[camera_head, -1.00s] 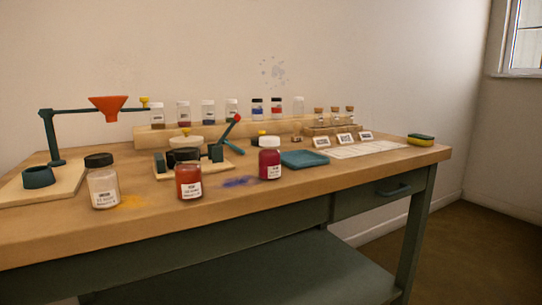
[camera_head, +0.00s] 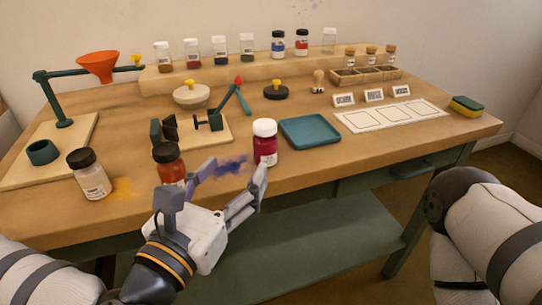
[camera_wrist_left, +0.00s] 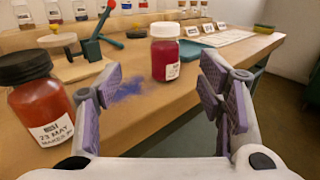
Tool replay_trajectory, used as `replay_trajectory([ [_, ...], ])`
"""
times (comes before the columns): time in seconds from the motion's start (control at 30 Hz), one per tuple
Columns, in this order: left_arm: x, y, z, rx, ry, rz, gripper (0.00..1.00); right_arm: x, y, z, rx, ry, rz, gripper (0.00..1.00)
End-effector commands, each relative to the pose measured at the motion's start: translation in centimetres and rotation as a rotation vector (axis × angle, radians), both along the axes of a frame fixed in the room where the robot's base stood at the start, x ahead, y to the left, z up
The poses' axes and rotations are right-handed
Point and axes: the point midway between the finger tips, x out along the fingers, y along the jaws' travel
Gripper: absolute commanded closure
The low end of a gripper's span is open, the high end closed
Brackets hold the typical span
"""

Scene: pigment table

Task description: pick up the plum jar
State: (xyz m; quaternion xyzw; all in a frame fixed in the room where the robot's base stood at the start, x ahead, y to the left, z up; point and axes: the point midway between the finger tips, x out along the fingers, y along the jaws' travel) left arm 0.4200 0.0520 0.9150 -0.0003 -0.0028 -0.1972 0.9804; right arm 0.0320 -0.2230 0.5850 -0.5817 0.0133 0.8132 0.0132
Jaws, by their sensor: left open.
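The plum jar (camera_head: 264,149), a dark magenta jar with a white lid, stands upright near the table's front edge. In the wrist view the plum jar (camera_wrist_left: 165,58) shows ahead between the fingers, beyond their tips. My left gripper (camera_head: 230,175) is open and empty at the table's front edge, in front and to the left of the jar. Its spread fingers also show in the wrist view (camera_wrist_left: 162,85). My right arm is at the right edge of the head view; its gripper is out of frame.
A red-orange jar (camera_head: 171,172) with a black lid stands close left of my left gripper, partly hidden by it. A pale jar (camera_head: 91,181) is farther left. A teal tray (camera_head: 310,131) lies right of the plum jar. Blue powder (camera_head: 232,166) lies left of the jar.

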Motion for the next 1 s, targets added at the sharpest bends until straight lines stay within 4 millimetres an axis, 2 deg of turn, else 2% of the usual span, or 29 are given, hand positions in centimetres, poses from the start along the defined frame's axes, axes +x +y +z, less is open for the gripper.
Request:
replay_trajectory([
  [0.03,0.7,-0.2,-1.2,-0.008,0.015,0.003,0.38,-1.2,0.0,-1.3,0.001,0.040,0.001,0.60],
  [0.13,2.2,-1.0,-1.7,-0.006,0.019,-0.001,0.38,-3.1,0.0,-3.4,0.000,0.099,0.003,0.60],
  [0.2,3.8,-1.7,-0.6,0.000,0.007,0.000,0.38,-2.3,0.0,-2.4,0.000,0.074,0.003,0.60],
  [0.27,4.8,-2.1,-0.4,-0.001,0.004,0.000,0.38,-2.1,0.0,-2.2,0.000,0.067,0.002,0.60],
  [0.43,6.7,-3.1,-0.4,0.001,0.004,-0.002,0.38,-1.8,0.0,-2.0,0.000,0.060,0.002,0.60],
  [0.63,9.9,-4.8,-0.7,0.002,0.004,-0.002,0.38,-1.6,0.0,-1.7,-0.001,0.051,0.002,0.60],
  [0.73,10.6,-5.1,-0.7,0.002,0.005,-0.005,0.38,-1.6,0.0,-1.7,-0.001,0.051,0.002,0.60],
  [0.9,10.6,-5.1,-0.8,0.001,0.006,-0.005,0.38,-1.6,0.0,-1.7,-0.001,0.051,0.002,0.60],
  [0.93,10.6,-5.1,-0.8,0.001,0.006,-0.005,0.40,-1.6,0.0,-1.7,-0.001,0.051,0.002,0.60],
  [1.0,10.6,-5.1,-0.8,0.001,0.006,-0.005,0.56,-1.6,0.0,-1.7,-0.001,0.051,0.002,0.60],
])
